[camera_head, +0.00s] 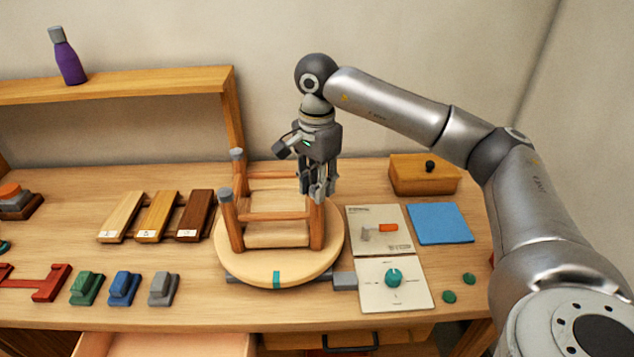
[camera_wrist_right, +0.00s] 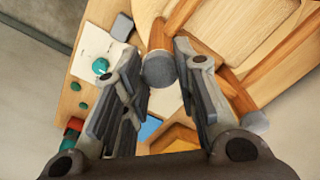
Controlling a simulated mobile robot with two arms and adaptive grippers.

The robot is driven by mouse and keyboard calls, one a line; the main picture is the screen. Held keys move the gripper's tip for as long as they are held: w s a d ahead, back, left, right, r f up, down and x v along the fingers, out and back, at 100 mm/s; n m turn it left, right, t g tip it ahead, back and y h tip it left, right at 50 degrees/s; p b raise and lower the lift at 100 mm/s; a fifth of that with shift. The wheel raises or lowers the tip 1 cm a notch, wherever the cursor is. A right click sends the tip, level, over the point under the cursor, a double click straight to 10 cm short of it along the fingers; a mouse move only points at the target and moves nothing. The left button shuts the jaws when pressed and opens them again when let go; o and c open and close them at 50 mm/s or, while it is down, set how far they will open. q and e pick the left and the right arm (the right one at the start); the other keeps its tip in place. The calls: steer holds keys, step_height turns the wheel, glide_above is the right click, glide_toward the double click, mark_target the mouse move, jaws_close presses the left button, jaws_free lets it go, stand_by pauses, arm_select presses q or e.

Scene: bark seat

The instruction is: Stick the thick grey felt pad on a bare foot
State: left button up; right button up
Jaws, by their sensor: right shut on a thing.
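A wooden stool (camera_head: 274,216) stands upside down on a round wooden turntable (camera_head: 274,268), legs up. Grey caps cover its two left feet (camera_head: 225,194) (camera_head: 237,154). My right gripper (camera_head: 320,190) is over the near right leg (camera_head: 317,225). In the right wrist view, the thick grey felt pad (camera_wrist_right: 158,70) is between the fingers of my right gripper (camera_wrist_right: 160,85), at the end of that leg. Whether it is fixed to the foot cannot be told. Another leg in that view has a grey end (camera_wrist_right: 255,122). My left gripper is not in view.
Two cards (camera_head: 380,230) (camera_head: 408,298), a blue mat (camera_head: 440,223) and a yellow box (camera_head: 424,176) lie to the right, with small green discs (camera_head: 449,297). Wood samples (camera_head: 158,215) and coloured blocks (camera_head: 124,288) lie left. A purple bottle (camera_head: 70,66) stands on the shelf (camera_head: 130,87).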

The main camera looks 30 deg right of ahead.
steer(key=shift+f, duration=0.2)
steer(key=o, duration=1.1)
steer(key=shift+c, duration=0.2)
steer(key=shift+r, duration=0.1)
steer(key=shift+r+p, duration=2.4)
steer(key=shift+r, duration=1.1)
